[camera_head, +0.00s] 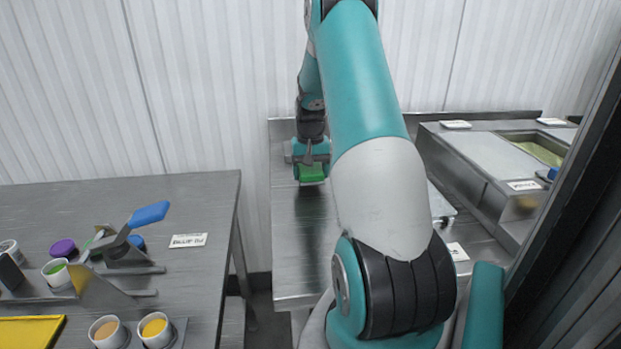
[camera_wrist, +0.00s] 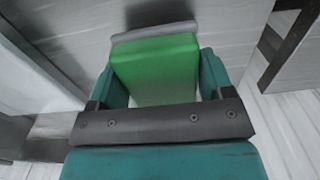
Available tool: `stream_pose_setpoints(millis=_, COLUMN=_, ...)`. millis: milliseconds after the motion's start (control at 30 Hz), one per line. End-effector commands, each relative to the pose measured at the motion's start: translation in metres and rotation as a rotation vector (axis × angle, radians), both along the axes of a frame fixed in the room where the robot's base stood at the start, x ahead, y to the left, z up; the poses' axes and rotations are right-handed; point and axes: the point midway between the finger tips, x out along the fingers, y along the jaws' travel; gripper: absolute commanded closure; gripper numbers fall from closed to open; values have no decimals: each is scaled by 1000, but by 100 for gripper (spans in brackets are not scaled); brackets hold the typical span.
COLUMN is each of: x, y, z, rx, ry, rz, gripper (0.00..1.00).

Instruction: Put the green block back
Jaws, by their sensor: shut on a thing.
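The green block (camera_head: 313,172) is at my gripper (camera_head: 312,158), over the far end of the middle metal table (camera_head: 300,245). In the wrist view the green block (camera_wrist: 158,66) sits between the two teal fingers of my gripper (camera_wrist: 160,80), which is shut on it. A grey bar or edge lies just beyond the block in that view. I cannot tell whether the block touches the table top.
The left table (camera_head: 120,200) holds cups, a lever device with a blue handle (camera_head: 149,214), a yellow tray (camera_head: 30,332) and a label card (camera_head: 188,240). A metal counter with a sunken basin (camera_head: 535,148) stands at the right. A ribbed white wall is behind.

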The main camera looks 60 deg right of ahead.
Motion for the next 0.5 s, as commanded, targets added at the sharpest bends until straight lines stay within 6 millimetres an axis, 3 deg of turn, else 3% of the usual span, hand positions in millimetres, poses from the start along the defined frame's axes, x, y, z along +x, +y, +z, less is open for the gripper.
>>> stream_pose_setpoints(millis=133, x=-1, y=0, z=-21, rx=2, ry=2, rz=-1, gripper=52)
stream_pose_setpoints(millis=500, x=0, y=-1, z=-26, rx=0, ry=0, rz=-1, gripper=52)
